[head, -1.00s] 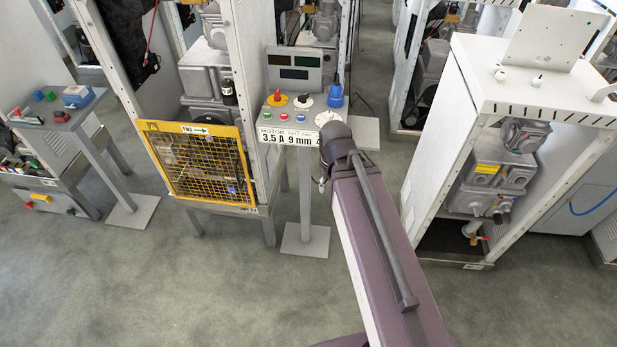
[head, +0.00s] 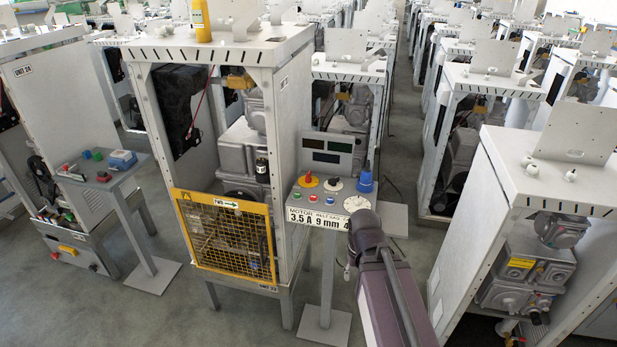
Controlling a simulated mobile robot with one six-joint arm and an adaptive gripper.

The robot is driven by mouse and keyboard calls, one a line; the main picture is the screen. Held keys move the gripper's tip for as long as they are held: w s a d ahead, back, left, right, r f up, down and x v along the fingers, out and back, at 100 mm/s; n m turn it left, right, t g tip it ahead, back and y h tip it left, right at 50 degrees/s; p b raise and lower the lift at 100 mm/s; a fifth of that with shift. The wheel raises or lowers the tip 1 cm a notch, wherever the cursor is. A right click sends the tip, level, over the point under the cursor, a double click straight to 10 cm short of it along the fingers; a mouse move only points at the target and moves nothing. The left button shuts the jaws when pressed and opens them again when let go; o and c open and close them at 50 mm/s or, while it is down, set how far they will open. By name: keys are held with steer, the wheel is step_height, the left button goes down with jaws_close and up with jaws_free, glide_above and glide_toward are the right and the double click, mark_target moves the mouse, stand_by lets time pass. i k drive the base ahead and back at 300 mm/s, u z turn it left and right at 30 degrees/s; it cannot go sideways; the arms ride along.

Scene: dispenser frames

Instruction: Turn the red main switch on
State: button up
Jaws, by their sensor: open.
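The red main switch (head: 308,178) is a red knob on a yellow disc, at the upper left of a grey control panel (head: 301,199) on a stand. The knob is too small to read its set position. My arm (head: 400,305) reaches up from the bottom of the head view. Its dark joint (head: 366,228) shows in front of the panel's lower right corner, to the right of and below the switch. My gripper's fingertips do not show; the arm seems to hide them. Nothing visible touches the switch.
A black knob on a white dial (head: 333,184), a blue cylindrical part (head: 364,181) and small push buttons (head: 313,202) share the panel. A yellow mesh guard (head: 226,238) closes the machine on the left. Another cabinet (head: 468,225) stands right. Open floor (head: 120,315) lies left front.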

mark_target(307, 179)
steer(key=u, duration=0.35)
steer(key=k, duration=0.65)
steer(key=u, duration=1)
steer(key=k, duration=0.8)
steer(key=u, duration=0.2)
steer(key=i, duration=0.95)
steer(key=z, duration=1.1)
steer(key=i, duration=1.25)
steer(key=z, duration=0.45)
